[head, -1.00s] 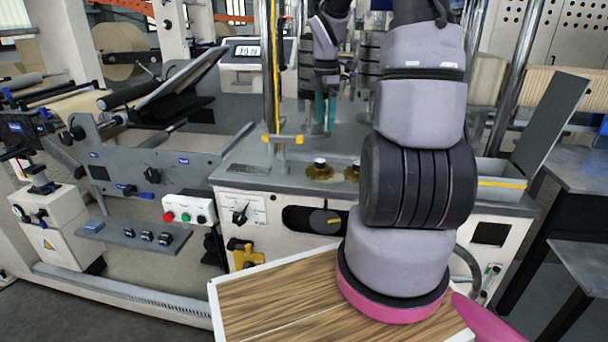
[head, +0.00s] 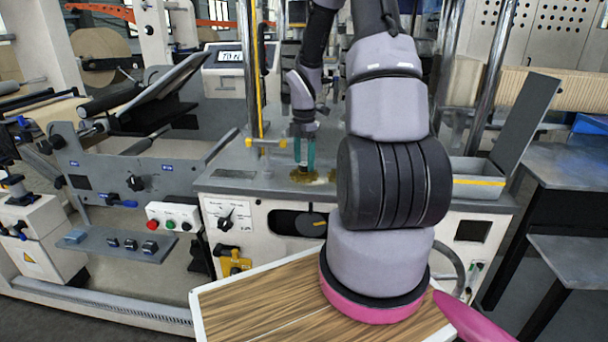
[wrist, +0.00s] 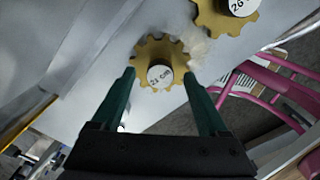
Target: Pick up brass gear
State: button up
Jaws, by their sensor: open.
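A brass gear (wrist: 150,49) with a white hub marked with small lettering lies flat on the grey machine deck in the wrist view. My gripper (wrist: 160,77) is open, its two teal fingers to either side of the gear's near edge. Nothing is held. A second brass gear (wrist: 210,17), with a differently marked white hub, lies close by at upper right, partly cut off by the frame. In the head view my gripper (head: 304,160) points down just over the brass gears (head: 303,178) on the deck. The fingers partly hide them there.
A yellow post (head: 259,80) stands left of my gripper on the deck. A grey bin (head: 478,180) with a yellow stripe is at right. A display box (head: 236,68) is behind. A wood-topped surface (head: 255,300) is in front, and my arm blocks the middle.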

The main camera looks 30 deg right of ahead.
jog(key=shift+f, duration=0.35)
grip_shut()
jog(key=shift+a+r, duration=0.15)
jog(key=shift+r, duration=0.15)
